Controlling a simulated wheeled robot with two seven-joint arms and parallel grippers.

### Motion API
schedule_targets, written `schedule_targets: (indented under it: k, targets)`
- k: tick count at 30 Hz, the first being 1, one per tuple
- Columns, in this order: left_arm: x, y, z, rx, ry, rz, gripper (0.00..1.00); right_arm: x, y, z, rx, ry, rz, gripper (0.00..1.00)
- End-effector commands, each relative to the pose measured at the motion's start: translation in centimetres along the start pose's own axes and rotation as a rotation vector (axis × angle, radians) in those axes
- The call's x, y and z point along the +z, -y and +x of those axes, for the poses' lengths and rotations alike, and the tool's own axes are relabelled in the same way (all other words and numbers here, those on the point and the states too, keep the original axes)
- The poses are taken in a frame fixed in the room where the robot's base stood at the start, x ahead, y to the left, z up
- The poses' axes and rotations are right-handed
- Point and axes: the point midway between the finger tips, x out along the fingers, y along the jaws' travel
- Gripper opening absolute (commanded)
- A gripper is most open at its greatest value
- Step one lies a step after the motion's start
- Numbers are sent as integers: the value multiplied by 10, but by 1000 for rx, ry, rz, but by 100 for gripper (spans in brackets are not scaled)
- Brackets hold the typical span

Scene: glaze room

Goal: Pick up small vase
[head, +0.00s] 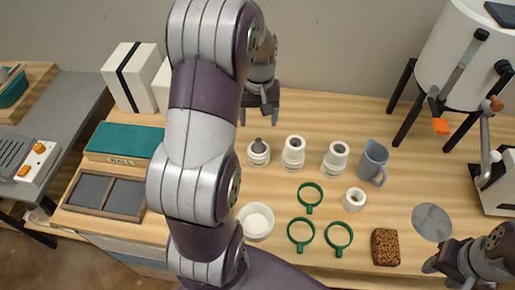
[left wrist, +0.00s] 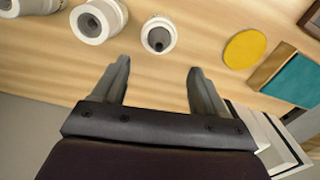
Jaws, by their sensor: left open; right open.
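Several small white vessels stand on the wooden table. A squat white jar with a grey knob-like top (head: 259,154) is leftmost, with two pale, narrow-necked vases (head: 293,154) (head: 335,160) to its right. A short white ring-like pot (head: 354,199) stands nearer the front. I cannot tell which is the small vase. My left gripper (head: 259,116) is open and empty above the table, behind the jar. In the left wrist view, the jar (left wrist: 159,35) appears just beyond the gap between the open left fingers (left wrist: 159,68), apart from them. My right gripper (head: 446,274) is open at the lower right.
A blue-grey mug (head: 374,160) stands right of the vases. Green rings (head: 310,196), a white bowl (head: 257,220), a brown sponge (head: 385,247) and a grey disc (head: 431,222) lie in front. A teal-topped box (head: 125,141) is left; my left arm hides part of the table.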

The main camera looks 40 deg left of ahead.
Motion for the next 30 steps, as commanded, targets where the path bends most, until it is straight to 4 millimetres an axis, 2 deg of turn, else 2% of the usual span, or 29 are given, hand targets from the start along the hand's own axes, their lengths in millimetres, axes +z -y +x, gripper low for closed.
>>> schedule_targets:
  k: [3,10,15,18,24,25,29,30]
  targets:
    - [1,0,28,-1,4,2,72,0,0,0,0,0,0,43]
    - [0,-1,58,-1,1,4,72,0,0,-2,0,0,0,43]
    - [-1,-2,91,-1,2,4,72,-1,0,-5,0,0,0,43]
    - [-1,-2,101,0,-2,5,72,-1,0,-6,0,0,0,43]
    - [-1,-2,102,1,-3,5,72,-1,0,-5,0,0,0,43]
    - [-1,-2,102,1,-3,5,69,0,0,-5,0,0,0,43]
    - [-1,-2,102,1,-3,5,27,0,0,-5,0,0,0,43]
    - [-1,-2,102,1,-3,5,20,0,0,-5,0,0,0,43]
